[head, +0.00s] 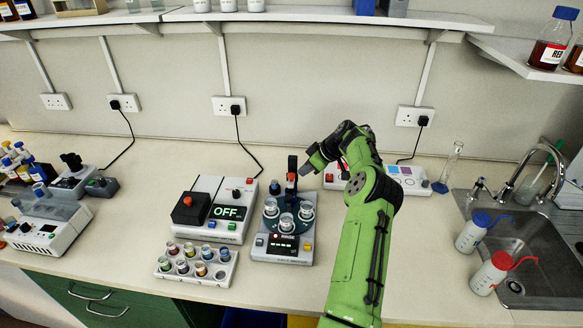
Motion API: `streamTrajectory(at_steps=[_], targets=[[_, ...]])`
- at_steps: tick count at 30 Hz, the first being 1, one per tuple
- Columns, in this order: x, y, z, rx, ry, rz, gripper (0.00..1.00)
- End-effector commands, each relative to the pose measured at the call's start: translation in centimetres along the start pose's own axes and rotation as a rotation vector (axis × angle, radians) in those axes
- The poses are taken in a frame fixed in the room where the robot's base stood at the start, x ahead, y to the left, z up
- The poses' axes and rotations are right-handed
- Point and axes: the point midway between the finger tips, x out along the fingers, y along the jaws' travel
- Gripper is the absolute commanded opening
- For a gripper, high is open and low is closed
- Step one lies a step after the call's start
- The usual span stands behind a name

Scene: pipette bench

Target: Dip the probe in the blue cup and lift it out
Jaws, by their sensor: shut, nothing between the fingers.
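My gripper (305,170) is at the end of my green arm, near the back of the round sampler (282,246). Its fingers are small here and look shut and empty. A dark upright post with an orange-red part (292,166) stands at the back of the sampler, just left of my gripper. It may carry the probe, but no probe tip can be made out. Several clear cups (270,207) stand on the sampler's dark turntable. I cannot tell which cup is blue. I cannot tell whether gripper and post touch.
A white rack (228,278) of small coloured vials stands left of the sampler. Behind it is a box (228,211) reading OFF. A white device (408,179) stands behind my arm. The sink (525,250) and two wash bottles are at right.

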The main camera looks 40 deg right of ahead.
Motion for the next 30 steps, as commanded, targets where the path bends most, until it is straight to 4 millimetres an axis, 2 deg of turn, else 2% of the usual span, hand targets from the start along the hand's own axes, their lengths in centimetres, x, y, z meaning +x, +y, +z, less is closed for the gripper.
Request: streamTrajectory(at_steps=[8, 11, 24, 30], targets=[[-0.2, 0.0, -0.1, -0.001, 0.001, 0.000, 0.00], [-1.3, 0.1, -0.1, 0.000, 0.001, 0.003, 0.00], [-11.9, 0.1, -0.1, 0.000, 0.001, 0.003, 0.00], [-15.3, 0.0, -0.1, -0.001, 0.001, 0.001, 0.00]])
